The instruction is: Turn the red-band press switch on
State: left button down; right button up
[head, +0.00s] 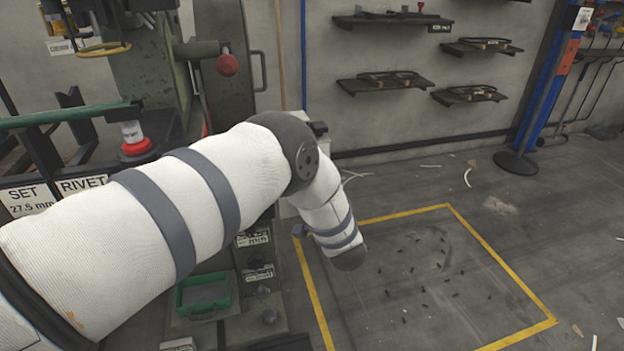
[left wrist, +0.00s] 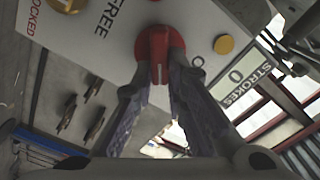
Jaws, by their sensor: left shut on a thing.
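In the left wrist view, a red rotary switch (left wrist: 157,45) sits on a pale control panel (left wrist: 105,38). My left gripper (left wrist: 160,78) is closed around the switch's red handle, one finger on each side. The handle runs roughly up and down in this view, and a partly hidden round mark shows on the panel to its right. In the head view, my left arm crosses from the left, and its gripper and the switch are hidden. A dark green press (head: 150,65) with a red lever ball (head: 227,65) stands behind the arm. My right gripper is not in view.
The panel also carries a yellow button (left wrist: 223,44), the words FREE and LOCKED, and a STROKES counter (left wrist: 243,82) reading 0. In the head view, a green tray (head: 205,306) sits low by the press. Yellow-outlined floor (head: 400,265) with small scattered bits lies right of the arm.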

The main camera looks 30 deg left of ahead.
pick_arm(q)
jog(key=shift+f+m+b, duration=0.25)
jog(key=shift+m+b, duration=0.1)
jog(key=shift+m, duration=1.35)
jog(key=shift+f+m+b, duration=0.25)
jog(key=shift+m+b, duration=0.1)
jog(key=shift+m, duration=1.35)
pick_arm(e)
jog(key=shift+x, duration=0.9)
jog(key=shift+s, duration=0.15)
pick_arm(q)
jog(key=c, duration=1.6)
grip_release()
jog(key=v, duration=1.2)
